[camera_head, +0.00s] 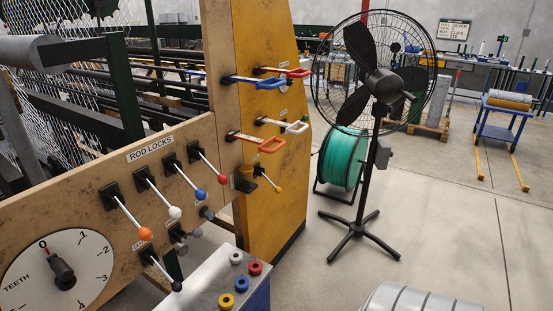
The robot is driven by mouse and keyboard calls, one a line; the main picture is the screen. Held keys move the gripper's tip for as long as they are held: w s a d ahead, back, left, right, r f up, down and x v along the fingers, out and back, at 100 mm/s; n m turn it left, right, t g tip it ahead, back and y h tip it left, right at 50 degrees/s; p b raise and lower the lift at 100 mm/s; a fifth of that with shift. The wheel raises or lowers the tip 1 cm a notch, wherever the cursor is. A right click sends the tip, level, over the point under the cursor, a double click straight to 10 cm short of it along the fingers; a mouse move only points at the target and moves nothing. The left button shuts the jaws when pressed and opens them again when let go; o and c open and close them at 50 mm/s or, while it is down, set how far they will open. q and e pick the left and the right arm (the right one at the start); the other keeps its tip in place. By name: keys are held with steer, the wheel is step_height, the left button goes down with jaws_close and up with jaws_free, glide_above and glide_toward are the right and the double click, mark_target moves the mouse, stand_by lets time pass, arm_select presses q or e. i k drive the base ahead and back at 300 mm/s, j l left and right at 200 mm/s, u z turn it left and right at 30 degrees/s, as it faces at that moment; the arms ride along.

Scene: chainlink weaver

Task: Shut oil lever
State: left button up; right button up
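Several levers show on the machine, but their small labels are too small to read, so I cannot tell which is the oil lever. On the yellow-sided panel are a red-handled lever (297,73), a blue-handled lever (268,84), a white-handled lever (296,128) and an orange-handled lever (271,145). Below them a short lever with a yellow ball (278,189) points down to the right. A lever with a black ball (177,286) sits low on the wooden panel. Neither of my grippers is in view.
Rod locks levers with coloured balls (174,212) and a teeth dial (62,270) are on the wooden panel. A button box (205,291) stands before it. A pedestal fan (382,85) and green reel (341,158) stand right of the machine.

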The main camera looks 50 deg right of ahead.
mark_target(278, 190)
steer(key=z, duration=1.65)
steer(key=i+l, duration=0.25)
steer(key=l, duration=0.15)
steer(key=i+l, duration=0.2)
steer(key=l, duration=0.2)
